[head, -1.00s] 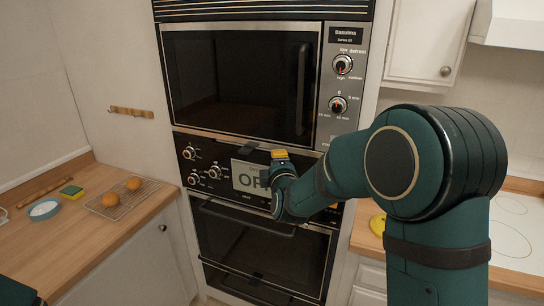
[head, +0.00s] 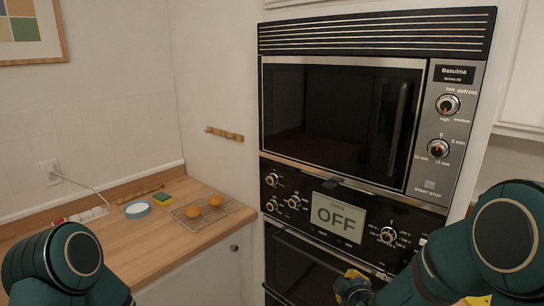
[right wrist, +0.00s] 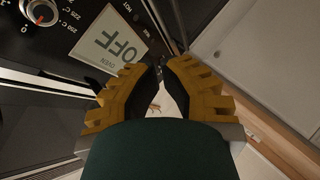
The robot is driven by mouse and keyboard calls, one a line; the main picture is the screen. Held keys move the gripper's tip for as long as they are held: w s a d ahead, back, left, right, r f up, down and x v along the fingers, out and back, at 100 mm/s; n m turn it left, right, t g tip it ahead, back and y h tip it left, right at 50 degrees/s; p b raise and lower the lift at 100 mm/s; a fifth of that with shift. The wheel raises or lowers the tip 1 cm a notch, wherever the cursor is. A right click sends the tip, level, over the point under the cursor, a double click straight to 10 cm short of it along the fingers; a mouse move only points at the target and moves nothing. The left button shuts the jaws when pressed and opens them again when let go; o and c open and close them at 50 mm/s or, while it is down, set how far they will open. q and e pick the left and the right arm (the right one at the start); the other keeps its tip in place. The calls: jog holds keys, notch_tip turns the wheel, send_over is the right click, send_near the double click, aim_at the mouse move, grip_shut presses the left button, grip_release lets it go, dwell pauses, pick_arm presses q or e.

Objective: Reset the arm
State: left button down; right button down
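My right arm (head: 500,245) comes in from the lower right. Its gripper (head: 352,287) is in front of the lower oven (head: 290,262), below the control panel, in the head view. In the right wrist view the gripper's yellow and black fingers (right wrist: 161,66) lean together. Their tips almost meet, and nothing shows held between them. My left arm (head: 65,262) shows at the lower left; its gripper is out of view. The display (head: 339,216) reads OFF and also shows tilted in the right wrist view (right wrist: 112,42).
Knobs (head: 388,235) line the oven panel, and a microwave (head: 340,115) is above it. Pale cabinets stand on the right.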

jog(key=s+a+f+m+g+y+b, duration=0.1)
jog(key=s+a+f+m+g, duration=0.2)
jog(key=s+f, duration=0.4)
jog(key=s+a+f+m+g+y+b, duration=0.1)
jog(key=s+a+f+m+g+y, duration=0.1)
jog(key=s+f, duration=0.5)
jog(key=s+a+f+m+g+y, duration=0.1)
jog(key=s+a+f+m+g, duration=0.4)
jog(key=f, duration=0.6)
jog(key=s+m, duration=0.2)
jog(key=shift+s+g+y+b, duration=0.3)
jog(key=shift+b, duration=0.1)
